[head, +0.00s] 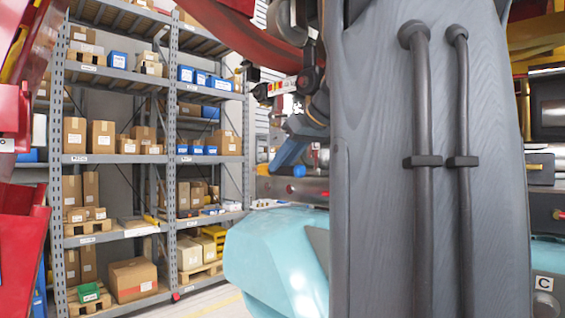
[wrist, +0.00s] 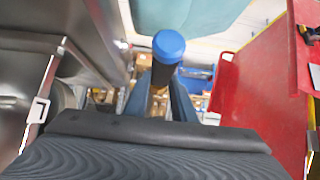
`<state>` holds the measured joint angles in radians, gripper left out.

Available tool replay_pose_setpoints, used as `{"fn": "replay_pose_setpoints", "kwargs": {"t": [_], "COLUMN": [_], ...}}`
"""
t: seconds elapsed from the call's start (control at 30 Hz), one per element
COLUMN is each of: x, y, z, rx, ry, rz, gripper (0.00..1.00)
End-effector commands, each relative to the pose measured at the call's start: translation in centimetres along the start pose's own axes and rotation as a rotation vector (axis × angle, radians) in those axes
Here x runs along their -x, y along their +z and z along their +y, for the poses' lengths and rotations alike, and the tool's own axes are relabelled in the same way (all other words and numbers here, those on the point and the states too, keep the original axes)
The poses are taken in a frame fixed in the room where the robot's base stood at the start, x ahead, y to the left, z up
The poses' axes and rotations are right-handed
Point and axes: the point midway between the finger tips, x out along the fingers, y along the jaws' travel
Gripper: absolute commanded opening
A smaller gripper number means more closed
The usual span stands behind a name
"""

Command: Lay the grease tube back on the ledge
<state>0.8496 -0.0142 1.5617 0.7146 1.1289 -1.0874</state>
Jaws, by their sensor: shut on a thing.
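The grease tube (wrist: 168,48) shows in the wrist view with a round blue cap and a dark body. My gripper (wrist: 158,100) is shut on its body, with a blue-grey finger on each side and the cap sticking out beyond them. In the head view my gripper (head: 302,127) is left of the large grey arm link, and a bright blue part (head: 288,153) shows just below the fingers, likely the cap. A grey metal surface (head: 292,190) lies below it, perhaps the ledge; most of it is hidden behind my arm. I cannot tell whether the tube touches it.
A pale blue rounded body (head: 270,250) bulges below the metal surface. Tall grey shelving (head: 170,130) with boxes stands behind at the left. Red structures (head: 20,200) edge the left of the head view. A red panel (wrist: 265,90) stands right of my gripper in the wrist view.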

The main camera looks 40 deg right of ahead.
Motion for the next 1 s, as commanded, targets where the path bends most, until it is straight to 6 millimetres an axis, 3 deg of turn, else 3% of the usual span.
{"fn": "replay_pose_setpoints", "kwargs": {"t": [0.37,1.0], "x": [-0.5,-4.3], "y": [0.7,4.8], "z": [0.0,0.0], "rx": [-0.001,-0.001], "ry": [0.001,0.002], "rz": [0.000,0.001], "gripper": [0.00,0.00]}}
